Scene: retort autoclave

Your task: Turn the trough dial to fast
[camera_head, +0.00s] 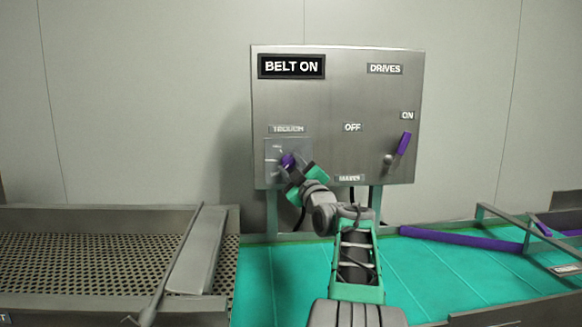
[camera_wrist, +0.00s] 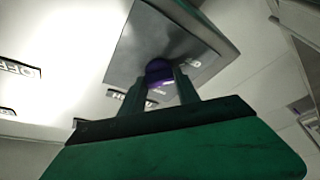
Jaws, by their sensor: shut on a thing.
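The trough dial (camera_head: 288,160) is a small purple knob on a square plate (camera_head: 272,151) under the TROUGH label (camera_head: 288,129), at the lower left of the grey control panel (camera_head: 340,90). My gripper (camera_head: 291,167) reaches up to it from the lower right and is shut on the knob. In the wrist view the purple knob (camera_wrist: 159,71) sits between my two dark fingers (camera_wrist: 160,88). The gripper hides much of the dial and its plate markings, so I cannot read which way it points.
A purple-handled lever (camera_head: 402,145) is at the panel's right, near ON and OFF labels.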

